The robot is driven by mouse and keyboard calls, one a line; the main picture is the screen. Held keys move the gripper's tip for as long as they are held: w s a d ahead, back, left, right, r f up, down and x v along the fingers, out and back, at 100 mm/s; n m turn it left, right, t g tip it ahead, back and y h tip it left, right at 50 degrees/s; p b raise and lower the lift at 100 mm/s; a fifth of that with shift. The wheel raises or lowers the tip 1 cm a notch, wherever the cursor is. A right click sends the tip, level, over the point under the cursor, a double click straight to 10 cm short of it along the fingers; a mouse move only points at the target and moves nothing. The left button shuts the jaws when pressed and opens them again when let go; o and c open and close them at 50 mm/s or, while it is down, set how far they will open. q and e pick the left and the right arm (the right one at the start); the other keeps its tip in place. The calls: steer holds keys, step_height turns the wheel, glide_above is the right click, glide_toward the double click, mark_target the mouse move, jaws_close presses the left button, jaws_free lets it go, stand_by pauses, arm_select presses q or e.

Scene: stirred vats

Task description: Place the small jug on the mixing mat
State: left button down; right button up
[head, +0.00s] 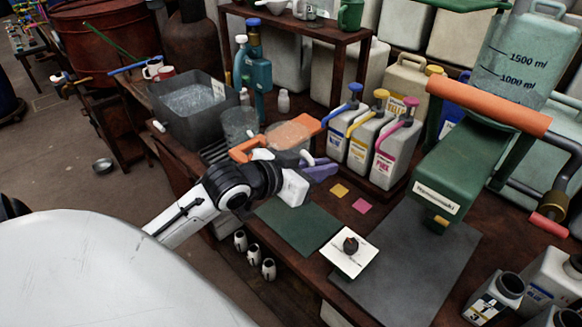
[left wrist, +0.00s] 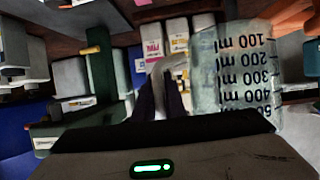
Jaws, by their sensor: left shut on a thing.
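The small jug (left wrist: 238,65) is clear, with dark volume marks that appear upside down in the left wrist view. In the head view the small jug (head: 288,136) is seen from above, beyond my left gripper (head: 311,163). My left gripper (left wrist: 160,80) is shut on the jug's pale handle (left wrist: 178,68). A plain dark green mat (head: 298,228) lies at the table's near edge, right of my left wrist, with bare surface. A larger grey mat (head: 395,265) lies right of it. No label shows which is the mixing mat. My right gripper is not in view.
Pump bottles (head: 365,140) stand behind the mats. A white square plate with a dark knob (head: 350,251) touches the green mat's right corner. A green stand (head: 440,170) rises at right. A grey water tub (head: 190,110) and teal device (head: 255,70) stand back left.

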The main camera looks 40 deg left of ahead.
arm_select(q)
step_height(320, 180, down, 16)
steer(key=shift+r+b, duration=0.1)
steer(key=shift+b, duration=1.05)
steer(key=shift+f+p, duration=0.3)
steer(key=shift+f, duration=0.6)
steer(key=c, duration=1.8)
jaws_free()
steer(key=shift+f, duration=0.1)
steer(key=shift+f+b, duration=0.15)
steer(key=shift+b, duration=0.25)
steer(key=shift+s, duration=0.2)
steer(key=v, duration=1)
steer(key=shift+w+a+r+p, duration=0.2)
steer(key=shift+r+p, duration=0.1)
